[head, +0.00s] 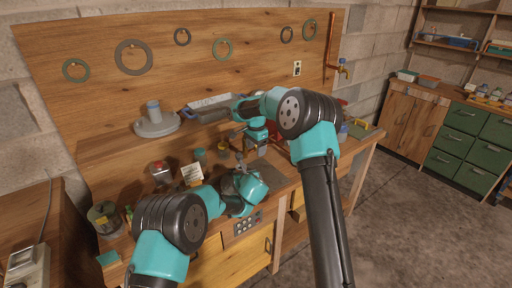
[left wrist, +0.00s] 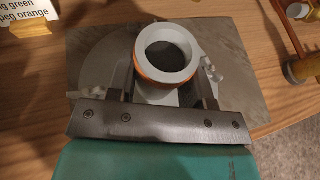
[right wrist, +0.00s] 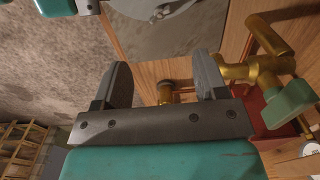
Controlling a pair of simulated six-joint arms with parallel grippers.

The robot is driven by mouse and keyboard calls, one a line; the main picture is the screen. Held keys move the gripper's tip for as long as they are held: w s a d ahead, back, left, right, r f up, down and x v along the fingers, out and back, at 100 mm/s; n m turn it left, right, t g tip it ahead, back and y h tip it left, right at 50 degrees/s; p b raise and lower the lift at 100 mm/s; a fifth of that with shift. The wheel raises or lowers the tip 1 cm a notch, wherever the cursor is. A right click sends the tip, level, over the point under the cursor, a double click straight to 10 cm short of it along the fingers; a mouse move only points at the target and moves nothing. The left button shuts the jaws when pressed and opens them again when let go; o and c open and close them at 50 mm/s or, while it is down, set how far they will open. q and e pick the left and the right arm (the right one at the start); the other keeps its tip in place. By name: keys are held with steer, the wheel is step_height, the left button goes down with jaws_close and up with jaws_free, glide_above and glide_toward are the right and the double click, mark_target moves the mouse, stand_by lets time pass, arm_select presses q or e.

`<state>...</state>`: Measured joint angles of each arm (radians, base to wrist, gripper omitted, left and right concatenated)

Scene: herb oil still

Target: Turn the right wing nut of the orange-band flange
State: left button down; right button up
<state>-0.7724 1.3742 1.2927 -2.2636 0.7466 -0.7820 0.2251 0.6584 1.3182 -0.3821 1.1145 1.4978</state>
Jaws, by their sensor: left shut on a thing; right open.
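The orange-band flange (left wrist: 164,55) is a pale grey pipe neck with an orange ring, standing on a grey plate (left wrist: 240,40) in the left wrist view. My left gripper (left wrist: 165,82) is shut on this neck, one finger on each side. A pale wing nut (left wrist: 212,70) shows at the right of the flange, close beside the right finger. Another pale part (left wrist: 82,95) shows at the left. In the right wrist view my right gripper (right wrist: 163,82) is open and empty. The flange's pale edge (right wrist: 158,10) shows at the top, beyond the fingertips. The arms partly cover the flange in the head view.
A brass valve with a green handle (right wrist: 288,103) stands close to the right finger in the right wrist view.

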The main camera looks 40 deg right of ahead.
steer(key=shift+r, duration=0.25)
steer(key=shift+c, duration=1.3)
steer(key=shift+s+d+f+m, duration=0.1)
steer(key=shift+s+m, duration=0.15)
steer(key=shift+m, duration=0.45)
steer(key=shift+c, duration=1)
steer(key=s+m+t, duration=0.1)
steer(key=m, duration=0.3)
steer(key=s+d+m+t+y, duration=0.1)
steer(key=m, duration=0.3)
steer(key=s+m+t, duration=0.2)
steer(key=m, duration=0.2)
steer(key=shift+d+f+y, duration=0.35)
steer(key=shift+d+y, duration=0.05)
steer(key=shift+f, duration=0.1)
